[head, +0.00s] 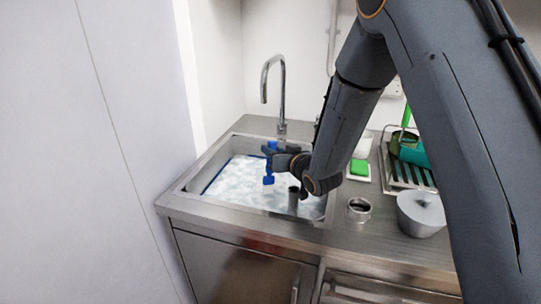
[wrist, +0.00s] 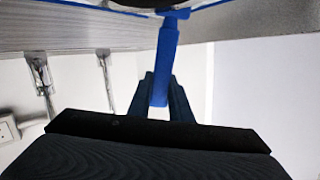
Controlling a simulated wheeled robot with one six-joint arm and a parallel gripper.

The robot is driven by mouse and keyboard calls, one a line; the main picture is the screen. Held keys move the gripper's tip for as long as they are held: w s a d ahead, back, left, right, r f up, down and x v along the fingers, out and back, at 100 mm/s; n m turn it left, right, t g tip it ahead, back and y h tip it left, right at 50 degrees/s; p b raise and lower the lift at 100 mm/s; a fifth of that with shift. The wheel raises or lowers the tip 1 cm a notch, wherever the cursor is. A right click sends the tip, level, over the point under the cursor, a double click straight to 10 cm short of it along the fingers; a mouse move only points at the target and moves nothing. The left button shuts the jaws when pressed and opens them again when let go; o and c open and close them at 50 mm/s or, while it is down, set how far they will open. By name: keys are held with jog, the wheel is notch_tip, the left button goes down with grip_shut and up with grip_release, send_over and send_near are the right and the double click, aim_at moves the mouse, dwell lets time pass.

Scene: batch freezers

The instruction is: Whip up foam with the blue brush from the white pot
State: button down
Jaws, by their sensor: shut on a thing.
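The blue brush (head: 268,180) is in my gripper (head: 272,157), above the sink at the left of the head view. Its handle (wrist: 167,50) runs between the two dark fingers (wrist: 162,92) in the wrist view. The brush points down toward white foam (head: 240,183) filling much of the sink; I cannot tell whether its tip touches the foam. A blue edge (head: 214,176) shows along the foam's left side. A whitish pot (head: 420,215) stands on the counter at the right, partly hidden by my arm. I cannot tell whether it is the white pot.
A tall tap (head: 282,95) rises behind the steel sink (head: 185,190). To the right are a green sponge (head: 359,168), a small metal ring-like cup (head: 359,210) and a drying rack (head: 386,172) with green items. A wall stands close on the left.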

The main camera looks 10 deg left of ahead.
notch_tip(320, 180, up, 9)
jog(key=w+p, duration=0.2)
jog(key=p, duration=0.2)
jog(key=shift+w+d, duration=0.2)
jog(key=shift+w, duration=0.15)
dwell(0.4)
dwell(0.7)
